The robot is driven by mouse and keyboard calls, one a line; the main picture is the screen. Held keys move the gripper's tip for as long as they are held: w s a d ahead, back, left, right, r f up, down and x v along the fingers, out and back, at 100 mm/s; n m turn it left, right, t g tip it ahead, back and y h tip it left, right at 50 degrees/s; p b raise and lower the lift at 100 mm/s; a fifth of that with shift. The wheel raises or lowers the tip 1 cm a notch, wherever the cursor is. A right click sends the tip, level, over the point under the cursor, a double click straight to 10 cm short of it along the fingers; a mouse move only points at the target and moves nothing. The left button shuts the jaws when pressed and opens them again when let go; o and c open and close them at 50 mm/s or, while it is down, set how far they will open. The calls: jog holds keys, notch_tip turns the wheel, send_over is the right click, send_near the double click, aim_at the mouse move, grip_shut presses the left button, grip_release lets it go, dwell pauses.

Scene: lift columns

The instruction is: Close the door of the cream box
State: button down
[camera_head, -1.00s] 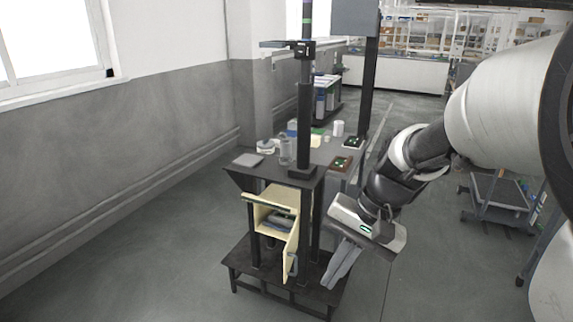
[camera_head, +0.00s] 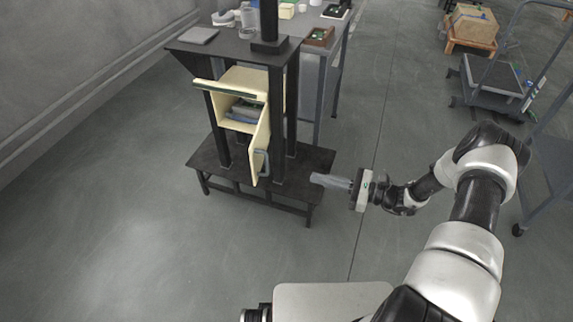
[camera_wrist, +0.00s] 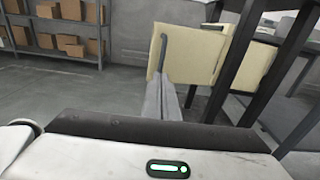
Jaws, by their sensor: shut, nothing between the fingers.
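The cream box (camera_head: 221,91) hangs under the dark table top, between black posts. Its door (camera_head: 259,140) stands open, swung out toward the front right, with a grey bar handle (camera_head: 262,163) on it. Dark and grey items lie inside the box. My gripper (camera_head: 314,179) is shut and empty, to the right of the door with its fingers pointing left. In the wrist view the door (camera_wrist: 188,52) and its handle (camera_wrist: 163,52) appear just beyond my fingertips (camera_wrist: 163,80). I cannot tell from this view whether they touch.
A dark low platform (camera_head: 290,190) lies below the box. A cart (camera_head: 492,85) stands at the right, and shelves with cartons (camera_wrist: 60,30) show in the wrist view. The floor in front is clear.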

jog(key=b+x, duration=0.2)
jog(key=x, duration=1.2)
jog(key=shift+w+f, duration=0.2)
jog(key=shift+w, duration=0.05)
jog(key=shift+d, duration=0.1)
